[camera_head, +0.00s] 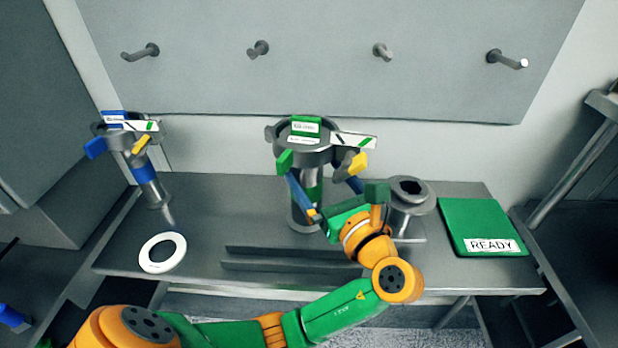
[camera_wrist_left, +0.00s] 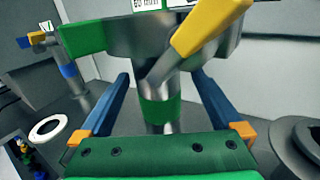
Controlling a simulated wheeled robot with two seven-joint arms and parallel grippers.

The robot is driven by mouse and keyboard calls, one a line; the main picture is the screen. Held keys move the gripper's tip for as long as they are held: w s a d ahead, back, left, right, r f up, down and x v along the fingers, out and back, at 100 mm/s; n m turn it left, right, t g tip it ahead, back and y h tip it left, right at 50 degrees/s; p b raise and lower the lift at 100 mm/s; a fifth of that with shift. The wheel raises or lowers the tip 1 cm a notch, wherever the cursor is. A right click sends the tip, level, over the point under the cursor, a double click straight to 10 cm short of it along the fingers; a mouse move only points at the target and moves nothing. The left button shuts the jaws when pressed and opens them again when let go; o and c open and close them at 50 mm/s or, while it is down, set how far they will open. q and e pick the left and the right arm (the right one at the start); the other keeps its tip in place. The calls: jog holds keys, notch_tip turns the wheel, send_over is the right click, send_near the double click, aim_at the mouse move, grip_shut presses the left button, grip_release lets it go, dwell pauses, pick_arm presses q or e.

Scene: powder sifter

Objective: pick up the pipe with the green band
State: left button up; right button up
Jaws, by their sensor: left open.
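The pipe with the green band (camera_head: 301,212) stands upright on the grey table, under a wide round grey head with a green tab, a yellow tab and a label. In the left wrist view its green band (camera_wrist_left: 160,109) shows between my two blue fingers. My left gripper (camera_head: 320,177) is open around the pipe just below the head; it also shows in the left wrist view (camera_wrist_left: 158,76). Gaps show on both sides of the pipe, though exact depth is hard to tell. My right gripper is not in view.
A similar pipe with a blue band (camera_head: 151,188) stands at the left, near a white ring (camera_head: 145,262). A grey flanged socket (camera_head: 426,201) is close right of my gripper. A green READY pad (camera_head: 475,217) lies at the right. Low rails (camera_head: 290,266) run along the table front.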

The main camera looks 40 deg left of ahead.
pick_arm(q)
jog(key=x, duration=0.4)
jog(key=shift+s+a+r, duration=0.1)
jog(key=shift+a, duration=0.05)
jog(key=shift+s+r, duration=0.1)
jog(key=c, duration=0.7)
grip_shut()
